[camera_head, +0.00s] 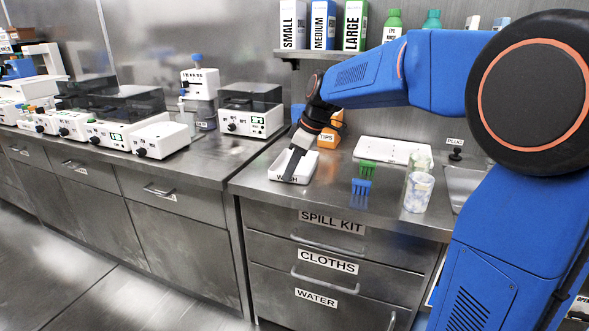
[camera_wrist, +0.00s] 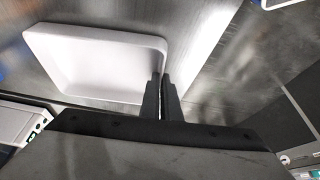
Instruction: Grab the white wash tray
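In the wrist view my gripper's dark fingers (camera_wrist: 161,76) are close together, one on each side of the tray's right wall. They look shut on that wall, though the contact itself is hard to see. The tray appears to rest flat on the counter.
An orange TIPS holder (camera_head: 331,130) stands behind the tray. Green (camera_head: 368,168) and blue (camera_head: 361,187) racks, a white board (camera_head: 392,150) and clear containers (camera_head: 418,191) stand to the right. A gap separates the left counter, which holds several instruments. A shelf (camera_head: 330,53) hangs above.

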